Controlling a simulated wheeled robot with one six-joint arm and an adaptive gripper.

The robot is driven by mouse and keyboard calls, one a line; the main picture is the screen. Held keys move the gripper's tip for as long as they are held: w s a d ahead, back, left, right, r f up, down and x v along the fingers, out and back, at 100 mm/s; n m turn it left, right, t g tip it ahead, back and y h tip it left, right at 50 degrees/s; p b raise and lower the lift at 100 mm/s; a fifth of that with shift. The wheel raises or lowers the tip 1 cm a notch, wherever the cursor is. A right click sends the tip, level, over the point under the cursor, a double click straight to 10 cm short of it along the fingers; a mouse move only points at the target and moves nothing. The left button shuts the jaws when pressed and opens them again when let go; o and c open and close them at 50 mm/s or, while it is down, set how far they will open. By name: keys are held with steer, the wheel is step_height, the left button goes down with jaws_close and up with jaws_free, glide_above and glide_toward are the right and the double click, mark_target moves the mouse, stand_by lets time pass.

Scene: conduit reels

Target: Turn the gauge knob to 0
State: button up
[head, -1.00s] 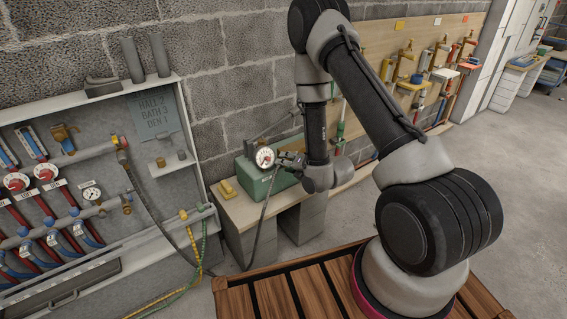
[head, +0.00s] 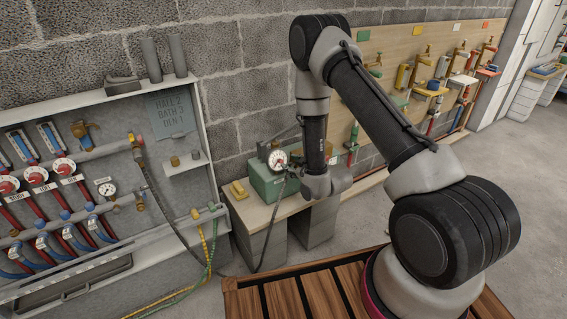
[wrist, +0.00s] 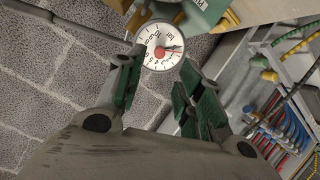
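The round gauge (head: 277,160) has a white dial with a red middle and is on the green box (head: 268,184) on the bench. The gauge shows just beyond the fingertips. I cannot tell whether they touch it. In the head view, my wrist hides most of the gripper, right of the gauge.
A yellow block (head: 238,190) lies left of the green box on the bench (head: 262,212). A dark hose (head: 268,235) hangs at the bench front. The grey cabinet (head: 203,112) at left holds pipes, red knobs and another small gauge (head: 107,189). A wooden board (head: 398,48) with taps is behind my arm.

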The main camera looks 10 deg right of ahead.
mark_target(282, 161)
steer(key=w+f+m, duration=0.1)
steer(key=w, duration=0.1)
steer(key=w+a+f+m, duration=0.1)
steer(key=w, duration=0.1)
steer(key=w+a+f+m, duration=0.1)
steer(key=w, duration=0.1)
steer(key=shift+w+m, duration=0.3)
steer(key=shift+w, duration=0.1)
jaws_close()
